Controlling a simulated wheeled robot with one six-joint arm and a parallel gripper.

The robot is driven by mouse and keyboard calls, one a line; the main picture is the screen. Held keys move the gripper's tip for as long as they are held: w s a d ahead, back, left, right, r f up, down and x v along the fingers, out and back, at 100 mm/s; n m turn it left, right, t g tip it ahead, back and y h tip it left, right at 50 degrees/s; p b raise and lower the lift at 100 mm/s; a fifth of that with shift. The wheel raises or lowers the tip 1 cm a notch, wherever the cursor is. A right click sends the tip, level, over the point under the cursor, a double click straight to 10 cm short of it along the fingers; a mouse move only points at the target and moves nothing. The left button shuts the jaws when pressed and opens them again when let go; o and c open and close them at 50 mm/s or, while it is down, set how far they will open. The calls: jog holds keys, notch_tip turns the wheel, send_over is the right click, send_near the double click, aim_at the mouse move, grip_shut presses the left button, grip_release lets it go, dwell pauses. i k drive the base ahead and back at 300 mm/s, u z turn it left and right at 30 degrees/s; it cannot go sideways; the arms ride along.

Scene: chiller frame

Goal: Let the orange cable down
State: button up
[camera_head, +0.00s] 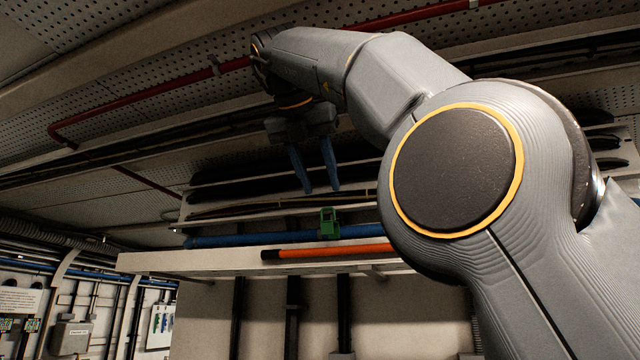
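The orange cable (335,251) lies level along the front edge of a pale shelf (190,262), with a black end at its left. Its right part is hidden behind my arm. My gripper (321,188) points downward above the shelf, with its two blue fingers spread apart and nothing between them. It is above the cable in the picture and apart from it. A green clamp-like piece (327,223) stands just behind the cable, below my fingers, at a blue pipe or cable (235,240).
A perforated ceiling with a red pipe (150,92) runs close above my arm. Dark cable bundles lie on racks behind the gripper. Black uprights (238,315) stand below the shelf. Wall boxes (70,338) are at the lower left.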

aim_at(275, 254)
jog(key=k, duration=1)
